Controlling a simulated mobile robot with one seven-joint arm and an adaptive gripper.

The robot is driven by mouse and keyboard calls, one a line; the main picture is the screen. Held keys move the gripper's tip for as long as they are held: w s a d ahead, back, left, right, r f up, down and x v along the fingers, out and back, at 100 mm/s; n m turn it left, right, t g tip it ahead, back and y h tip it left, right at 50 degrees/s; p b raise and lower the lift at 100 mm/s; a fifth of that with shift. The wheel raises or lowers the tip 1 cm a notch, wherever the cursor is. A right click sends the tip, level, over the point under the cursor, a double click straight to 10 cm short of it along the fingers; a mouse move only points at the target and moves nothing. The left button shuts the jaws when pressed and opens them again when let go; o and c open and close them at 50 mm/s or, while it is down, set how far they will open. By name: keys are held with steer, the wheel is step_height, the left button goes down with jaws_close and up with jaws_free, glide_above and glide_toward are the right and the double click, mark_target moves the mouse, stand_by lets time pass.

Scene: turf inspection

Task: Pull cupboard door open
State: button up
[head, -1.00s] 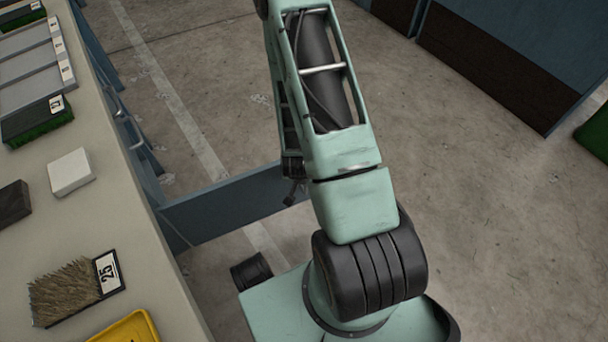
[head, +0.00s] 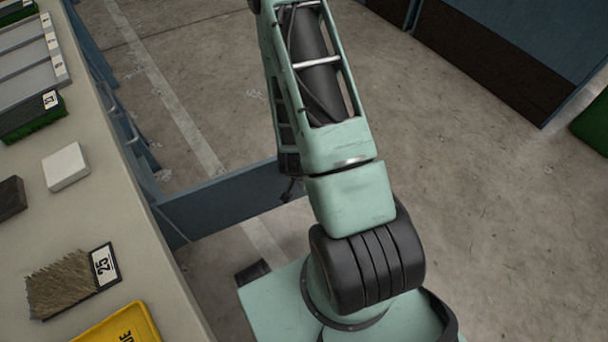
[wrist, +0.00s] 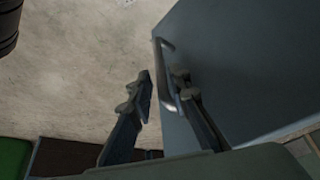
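The cupboard door (head: 222,202) is a blue-grey panel. In the head view it stands swung out from the counter, roughly square to it. In the wrist view the door (wrist: 235,60) fills the right side, with a metal bar handle (wrist: 166,85) along its edge. My gripper (wrist: 163,88) has its two fingers apart, one on each side of the handle in the picture. The right finger lies over the door face close to the handle; I cannot tell whether it touches. In the head view my gripper (head: 287,190) is small and partly hidden at the door's outer end.
The counter (head: 120,220) on the left holds a turf sample marked 25 (head: 62,284), a white block (head: 66,167), a dark block (head: 10,198) and a yellow tray (head: 122,326). Blue panels with dark lower parts (head: 480,65) stand at upper right. The concrete floor between is clear.

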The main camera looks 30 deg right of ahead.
steer(key=shift+a, duration=0.1)
stand_by(0.3)
steer(key=v, duration=0.7)
steer(key=shift+r, duration=0.2)
stand_by(0.4)
